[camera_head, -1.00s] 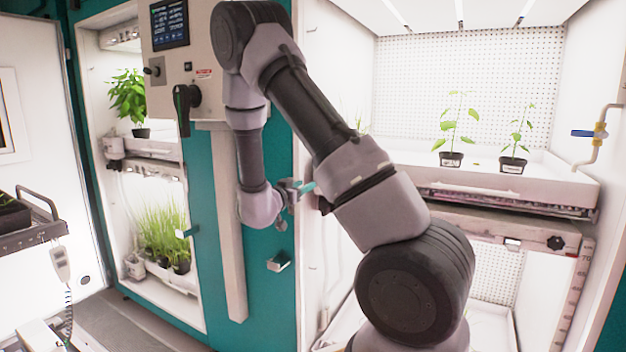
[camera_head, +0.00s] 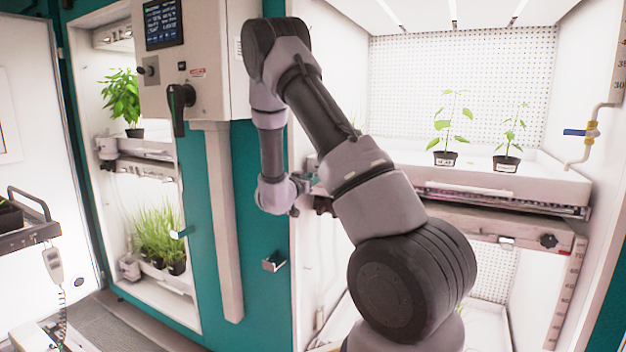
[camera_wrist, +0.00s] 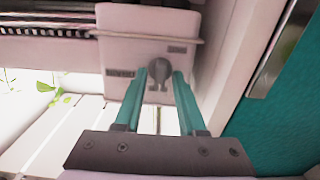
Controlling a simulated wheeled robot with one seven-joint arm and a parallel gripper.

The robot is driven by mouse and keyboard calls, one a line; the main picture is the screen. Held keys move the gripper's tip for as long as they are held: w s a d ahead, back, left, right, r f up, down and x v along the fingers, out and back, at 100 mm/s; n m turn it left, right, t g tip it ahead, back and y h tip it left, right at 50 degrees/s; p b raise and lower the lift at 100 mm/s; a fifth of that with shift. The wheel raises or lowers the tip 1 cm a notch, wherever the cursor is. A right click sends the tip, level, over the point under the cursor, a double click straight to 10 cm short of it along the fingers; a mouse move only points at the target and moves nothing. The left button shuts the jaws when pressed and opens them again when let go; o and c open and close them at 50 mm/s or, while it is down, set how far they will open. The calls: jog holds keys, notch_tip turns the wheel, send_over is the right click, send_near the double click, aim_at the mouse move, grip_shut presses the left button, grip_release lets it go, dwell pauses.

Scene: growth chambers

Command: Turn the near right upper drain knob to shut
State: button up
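A dark grey knob (camera_wrist: 158,73) sits on the face of a pale box (camera_wrist: 120,55) in the wrist view. Small label strips are beside it, too blurred to read. My gripper (camera_wrist: 160,75) has two teal fingers standing apart, and the knob shows between their tips. I cannot tell whether either finger touches it. In the head view my gripper (camera_head: 303,190) is at the chamber's left opening, with its fingers mostly hidden by my arm. This knob is not clearly visible in the head view.
A tray (camera_head: 560,183) with two potted seedlings is in the right chamber. A black knob (camera_head: 549,241) is below it, and a blue-handled valve (camera_head: 575,132) is on the right wall. A teal door panel (camera_wrist: 285,110) stands close to my gripper's right in the wrist view.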

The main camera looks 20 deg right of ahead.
grip_shut()
jog(key=shift+w+a+f+n, duration=0.1)
jog(key=shift+f+n, duration=0.05)
jog(key=shift+n, duration=4.3)
jog(key=shift+f+n, duration=0.1)
jog(key=shift+n, duration=4.35)
